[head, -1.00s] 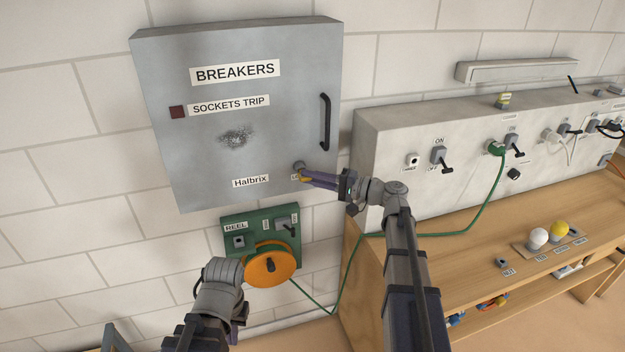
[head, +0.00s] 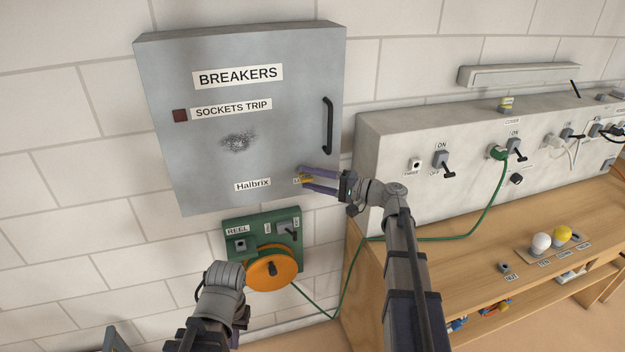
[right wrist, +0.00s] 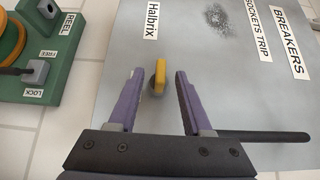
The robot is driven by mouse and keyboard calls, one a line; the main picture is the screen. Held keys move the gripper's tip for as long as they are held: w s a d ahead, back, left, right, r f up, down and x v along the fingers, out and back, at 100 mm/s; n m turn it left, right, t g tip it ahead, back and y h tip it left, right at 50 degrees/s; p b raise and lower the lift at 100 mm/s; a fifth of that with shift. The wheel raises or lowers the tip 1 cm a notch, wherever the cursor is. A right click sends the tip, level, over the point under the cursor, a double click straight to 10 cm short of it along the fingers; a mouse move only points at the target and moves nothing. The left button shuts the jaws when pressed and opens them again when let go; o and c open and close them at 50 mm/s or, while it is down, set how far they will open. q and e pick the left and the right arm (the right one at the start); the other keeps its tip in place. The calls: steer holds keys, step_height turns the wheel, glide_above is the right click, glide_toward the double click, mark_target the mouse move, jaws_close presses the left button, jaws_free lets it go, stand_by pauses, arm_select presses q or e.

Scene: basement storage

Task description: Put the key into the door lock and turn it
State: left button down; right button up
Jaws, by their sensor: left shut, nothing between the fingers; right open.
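The yellow key (right wrist: 159,75) stands out from the round lock on the grey breaker cabinet (head: 190,65), near the door's lower right corner. Its bow shows nearly edge-on in the right wrist view, with its shaft toward the lock. My right gripper (head: 306,180) is open, one purple finger on each side of the key. In the right wrist view the fingers (right wrist: 157,75) show a gap on both sides of it. My left arm is low at the left in front of the reel. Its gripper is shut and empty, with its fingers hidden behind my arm.
A black door handle (head: 327,125) stands out above the lock. Below are the green reel panel (head: 290,215) and orange reel (head: 268,272). A green cable (head: 440,239) runs right to the switch box (head: 390,150) above the wooden bench (head: 480,250).

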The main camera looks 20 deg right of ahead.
steer(key=v, duration=0.7)
steer(key=shift+s+d, duration=0.2)
steer(key=shift+d, duration=0.1)
stand_by(0.8)
steer(key=s+a+f+n+g+h, duration=0.2)
steer(key=s+a+f+g, duration=0.3)
steer(key=a, duration=0.4)
steer(key=s+a+f+n+g+h, duration=0.1)
steer(key=s+a+f+n+g, duration=0.15)
steer(key=a+f, duration=0.45)
steer(key=s+a+f+n+g+h+p, duration=0.1)
steer(key=s+a+f+n+h, duration=0.1)
steer(key=s+h, duration=0.4)
steer(key=s+a+f+n+g+h+p, duration=0.1)
steer(key=s+a+f+n+g+h, duration=0.1)
steer(key=s+f+h, duration=0.4)
steer(key=s+a+n, duration=0.1)
steer(key=s+n, duration=0.1)
steer(key=s, duration=0.1)
steer(key=shift+s+n+h, duration=0.15)
steer(key=shift+n+h, duration=0.2)
steer(key=shift+h, duration=0.05)
